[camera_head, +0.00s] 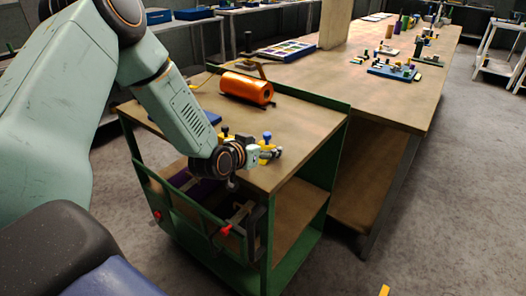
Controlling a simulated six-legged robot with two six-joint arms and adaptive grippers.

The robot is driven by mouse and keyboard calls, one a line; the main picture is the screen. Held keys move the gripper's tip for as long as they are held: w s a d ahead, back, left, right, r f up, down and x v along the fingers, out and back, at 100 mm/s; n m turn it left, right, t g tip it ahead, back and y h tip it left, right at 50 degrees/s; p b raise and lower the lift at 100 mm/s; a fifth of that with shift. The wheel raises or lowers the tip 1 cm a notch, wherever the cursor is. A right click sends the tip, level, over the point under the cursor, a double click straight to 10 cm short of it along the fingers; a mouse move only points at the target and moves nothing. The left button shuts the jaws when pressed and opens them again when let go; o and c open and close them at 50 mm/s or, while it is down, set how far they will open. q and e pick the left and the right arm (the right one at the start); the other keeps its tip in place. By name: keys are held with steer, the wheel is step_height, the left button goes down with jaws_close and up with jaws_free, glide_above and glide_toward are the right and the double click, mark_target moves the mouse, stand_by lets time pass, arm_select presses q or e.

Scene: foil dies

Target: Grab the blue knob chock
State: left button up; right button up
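My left arm comes in from the left and reaches down to the front of the green cart's wooden top. My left gripper (266,155) is at its end, small, beside a yellow piece with a blue knob (267,136), which looks like the blue knob chock. The knob stands up just behind the gripper; the lower part of the piece is partly hidden. I cannot tell whether the fingers touch it or how far apart they are. Another piece with a dark knob (225,131) stands to the left, partly behind my wrist. My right gripper is not in view.
An orange roll (246,88) lies at the back of the cart top (302,118). A blue flat item (211,117) is partly hidden behind my arm. Clamps with red ends (226,230) hang at the cart's front. A long workbench (408,105) with several small pieces stands behind right.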

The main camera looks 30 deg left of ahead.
arm_select(q)
steer(key=shift+c, duration=0.7)
steer(key=shift+w+d+r, duration=0.1)
steer(key=shift+d, duration=0.35)
steer(key=c, duration=0.4)
steer(key=shift+a, duration=0.3)
steer(key=c, duration=0.5)
steer(key=shift+d, duration=0.15)
steer(key=shift+c, duration=1.1)
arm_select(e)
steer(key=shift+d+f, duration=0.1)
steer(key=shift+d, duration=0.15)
